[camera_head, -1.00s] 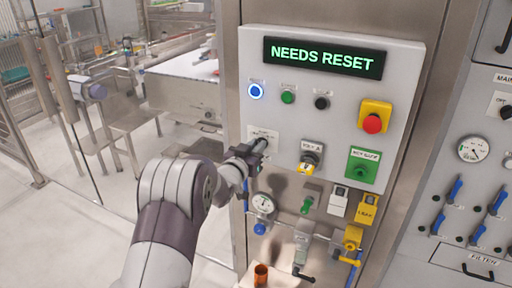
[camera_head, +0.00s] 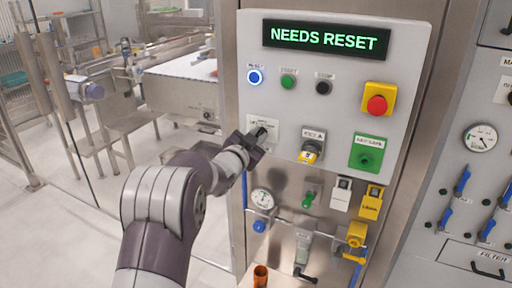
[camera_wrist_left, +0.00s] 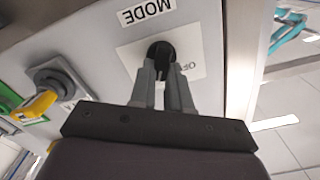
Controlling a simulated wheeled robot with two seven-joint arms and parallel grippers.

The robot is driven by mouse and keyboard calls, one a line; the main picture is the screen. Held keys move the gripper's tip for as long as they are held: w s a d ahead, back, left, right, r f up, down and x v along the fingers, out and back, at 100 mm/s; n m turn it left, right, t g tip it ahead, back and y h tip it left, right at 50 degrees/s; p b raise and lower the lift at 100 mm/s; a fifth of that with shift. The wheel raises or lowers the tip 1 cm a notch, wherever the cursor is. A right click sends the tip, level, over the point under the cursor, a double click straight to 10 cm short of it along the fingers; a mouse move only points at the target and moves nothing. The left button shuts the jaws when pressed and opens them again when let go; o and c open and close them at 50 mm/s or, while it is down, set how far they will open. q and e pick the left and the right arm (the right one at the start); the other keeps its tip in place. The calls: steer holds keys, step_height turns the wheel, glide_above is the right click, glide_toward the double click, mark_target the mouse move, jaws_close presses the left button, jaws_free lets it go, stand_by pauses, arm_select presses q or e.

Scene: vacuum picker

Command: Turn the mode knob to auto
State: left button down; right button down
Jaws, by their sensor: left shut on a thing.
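The mode knob (camera_wrist_left: 161,52) is a small black knob on a white label plate (camera_wrist_left: 194,55) on the grey control panel (camera_head: 245,40). In the left wrist view, a "MODE" label and the letters "OF" show near it; other markings are hidden. My left gripper (camera_wrist_left: 162,72) is shut on the knob, one finger on each side. In the head view, my left gripper (camera_head: 260,137) covers most of the knob and plate at the panel's lower left. Which mode the knob points to I cannot tell. My right gripper is not in view.
The display (camera_head: 325,38) reads "NEEDS RESET". A lit blue button (camera_head: 255,77), a green button (camera_head: 289,82) and a black button (camera_head: 323,87) sit above. A yellow-handled switch (camera_head: 310,152) and red emergency button (camera_head: 377,105) are to the right. A gauge (camera_head: 262,200) hangs below.

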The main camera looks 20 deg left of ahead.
arm_select(q)
steer(key=shift+d+f+m+b, duration=0.1)
steer(key=shift+f+m+b, duration=0.1)
steer(key=shift+m+b, duration=1.5)
steer(key=c, duration=1.1)
jaws_free()
steer(key=shift+s, duration=0.15)
steer(key=s, duration=1.2)
steer(key=shift+s+a+b, duration=0.2)
steer(key=shift+s+b, duration=0.05)
steer(key=shift+b, duration=0.1)
